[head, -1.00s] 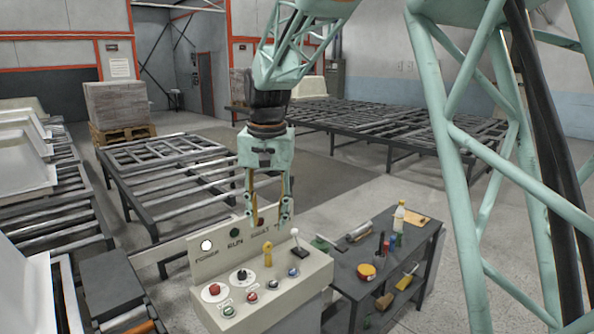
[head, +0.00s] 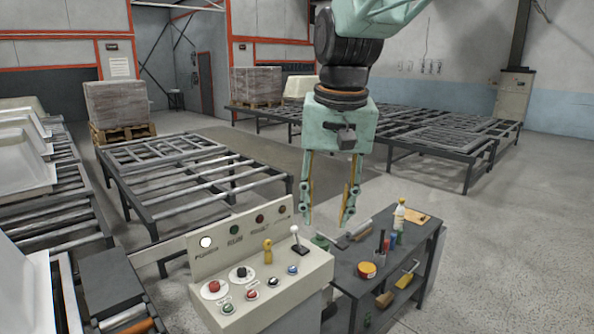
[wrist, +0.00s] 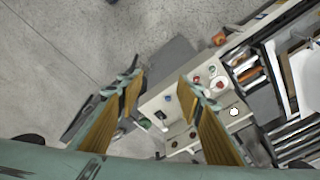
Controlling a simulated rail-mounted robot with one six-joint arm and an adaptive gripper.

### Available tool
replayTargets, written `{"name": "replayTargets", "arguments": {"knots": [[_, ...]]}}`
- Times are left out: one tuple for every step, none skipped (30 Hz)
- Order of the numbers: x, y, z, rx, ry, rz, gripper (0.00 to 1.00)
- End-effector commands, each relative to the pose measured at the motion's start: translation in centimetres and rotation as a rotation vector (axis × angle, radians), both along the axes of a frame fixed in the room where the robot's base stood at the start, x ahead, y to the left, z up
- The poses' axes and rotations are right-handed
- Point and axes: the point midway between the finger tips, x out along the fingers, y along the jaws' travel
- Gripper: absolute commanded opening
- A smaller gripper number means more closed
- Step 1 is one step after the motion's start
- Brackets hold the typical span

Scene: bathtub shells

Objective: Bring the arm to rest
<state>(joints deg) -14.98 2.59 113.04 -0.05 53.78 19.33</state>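My gripper (head: 329,218) hangs in the air in the head view, fingers pointing down and apart, with nothing between them. It is above and behind the right end of the control panel (head: 290,290), near the left end of the dark workbench (head: 372,258). In the wrist view my gripper (wrist: 155,88) also shows open, its two tan-padded fingers spread wide. The control panel (wrist: 185,100) lies beyond the fingertips there. The upper arm leaves the top of the head view.
The workbench holds a bottle (head: 399,216), a yellow-and-red tin (head: 366,271) and small tools. A white-knobbed lever (head: 296,236) stands up from the panel. Roller frames (head: 190,175) stand at left and back. White tub shells (head: 22,160) lie far left. Open floor is at right.

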Motion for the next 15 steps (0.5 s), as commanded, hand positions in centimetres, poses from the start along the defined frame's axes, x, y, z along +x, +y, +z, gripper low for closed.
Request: {"name": "replayTargets", "arguments": {"knots": [[-0.8,-0.7,0.2,0.000,-0.006,0.000,0.34],[-1.3,-1.0,0.4,-0.001,-0.008,0.001,0.34],[-1.9,-1.5,0.5,-0.001,-0.012,0.001,0.34],[-2.4,-1.9,0.6,-0.002,-0.014,0.002,0.34],[-2.8,-2.2,0.7,-0.002,-0.017,0.004,0.34],[-3.5,-2.6,0.8,-0.003,-0.020,0.006,0.34],[-4.0,-2.9,0.9,-0.003,-0.022,0.007,0.34],[-4.4,-3.3,1.0,-0.003,-0.025,0.007,0.34],[-5.1,-3.7,1.1,-0.004,-0.029,0.008,0.34],[-5.5,-4.1,1.1,-0.004,-0.031,0.010,0.34],[-6.0,-4.4,1.2,-0.005,-0.035,0.012,0.34],[-6.7,-4.8,1.2,-0.006,-0.037,0.012,0.34],[-7.2,-5.1,1.2,-0.007,-0.040,0.013,0.34],[-7.7,-5.4,1.3,-0.007,-0.043,0.014,0.34],[-8.3,-5.8,1.3,-0.008,-0.047,0.016,0.34]]}}
